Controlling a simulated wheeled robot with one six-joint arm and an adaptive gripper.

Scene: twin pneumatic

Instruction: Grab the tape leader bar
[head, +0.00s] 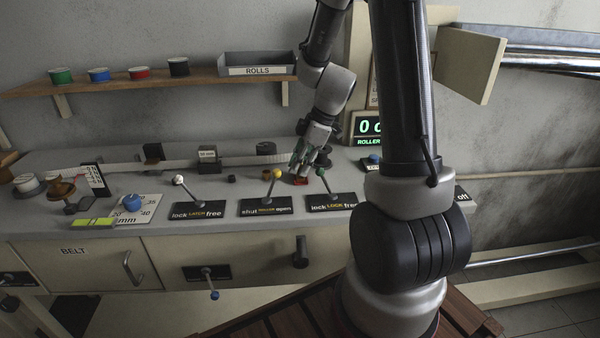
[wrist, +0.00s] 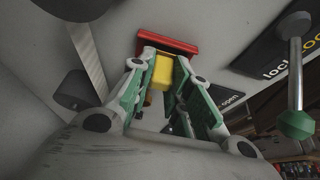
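The tape leader bar looks to be the red bar (wrist: 168,45) with a yellow block (wrist: 162,72) on its near side; neither carries a readable label. In the head view a small red part (head: 300,181) shows on the bench below my gripper. My gripper (wrist: 165,68) points down at the bar, its green-padded fingers on either side of the yellow block. The fingertips are very close to the block's sides; I cannot tell whether both touch it. In the head view my gripper (head: 299,172) is small and its fingers hide part of the bar.
A yellow-knobbed lever (head: 271,185) stands left of my gripper and a green-knobbed lever (head: 328,187) stands right. The green-knobbed lever is close in the wrist view (wrist: 296,75). Dark blocks (head: 208,160) stand further left. A shelf (head: 150,85) with spools is above.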

